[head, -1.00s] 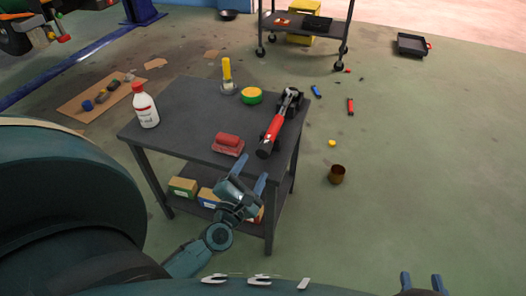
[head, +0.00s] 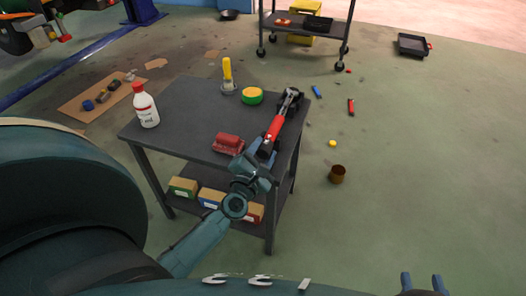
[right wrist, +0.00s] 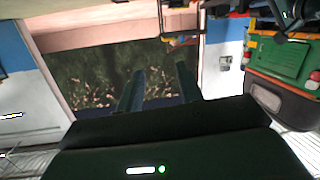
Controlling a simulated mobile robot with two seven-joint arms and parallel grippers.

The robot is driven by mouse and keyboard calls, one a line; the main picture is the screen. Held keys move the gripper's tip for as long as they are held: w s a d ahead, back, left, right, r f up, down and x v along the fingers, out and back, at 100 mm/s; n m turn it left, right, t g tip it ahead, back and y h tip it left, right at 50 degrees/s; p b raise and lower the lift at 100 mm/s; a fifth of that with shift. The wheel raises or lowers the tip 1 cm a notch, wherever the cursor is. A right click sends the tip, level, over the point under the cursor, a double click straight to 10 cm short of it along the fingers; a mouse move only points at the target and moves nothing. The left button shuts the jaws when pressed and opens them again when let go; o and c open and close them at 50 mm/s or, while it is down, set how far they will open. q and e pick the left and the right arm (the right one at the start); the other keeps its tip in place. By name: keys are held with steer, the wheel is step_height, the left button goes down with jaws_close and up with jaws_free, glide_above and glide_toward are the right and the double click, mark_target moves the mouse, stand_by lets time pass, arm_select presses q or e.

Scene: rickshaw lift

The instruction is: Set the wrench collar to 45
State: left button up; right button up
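The wrench (head: 275,128) lies on the dark workbench (head: 188,105) near its right edge. It has a red body, a dark head at the far end and a dark near end. My left gripper (head: 264,151) is at the wrench's near end, with its fingers apart on either side of that end. I cannot tell whether they touch it. The collar and its scale are too small or hidden to read. My right gripper (head: 422,281) is open and empty at the bottom right, away from the bench; its parted fingers also show in the right wrist view (right wrist: 158,85).
A red block-like tool (head: 228,144) lies just left of my left gripper. A white bottle (head: 146,106), a yellow-handled tool (head: 228,76) and a green-yellow round tin (head: 252,96) stand on the bench. A brown cup (head: 337,174) is on the floor to the right.

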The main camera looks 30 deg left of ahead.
arm_select(q)
steer(key=c, duration=0.6)
steer(key=shift+m, duration=0.3)
arm_select(e)
steer(key=shift+r, duration=0.1)
arm_select(q)
steer(key=shift+r+m+p, duration=0.1)
steer(key=shift+m+p, duration=0.7)
steer(key=shift+p, duration=0.05)
steer(key=shift+m+p, duration=0.55)
steer(key=shift+m, duration=0.35)
steer(key=shift+m+p, duration=0.3)
steer(key=shift+m, duration=0.1)
steer(key=m+p, duration=0.2)
steer(key=m, duration=0.2)
steer(key=shift+p, duration=0.3)
steer(key=shift+m+p, duration=0.7)
steer(key=shift+m, duration=0.8)
arm_select(e)
steer(key=shift+s+d+r+m+g+h, duration=0.2)
steer(key=shift+s+d+r+m, duration=0.15)
steer(key=shift+r, duration=0.5)
steer(key=shift+s+d+r+m+g+h, duration=0.25)
steer(key=shift+d+r+m, duration=0.2)
steer(key=shift+r, duration=0.4)
steer(key=shift+s+d+r+m+g+h, duration=0.15)
steer(key=shift+s+d+r+m, duration=0.25)
steer(key=shift+r, duration=0.45)
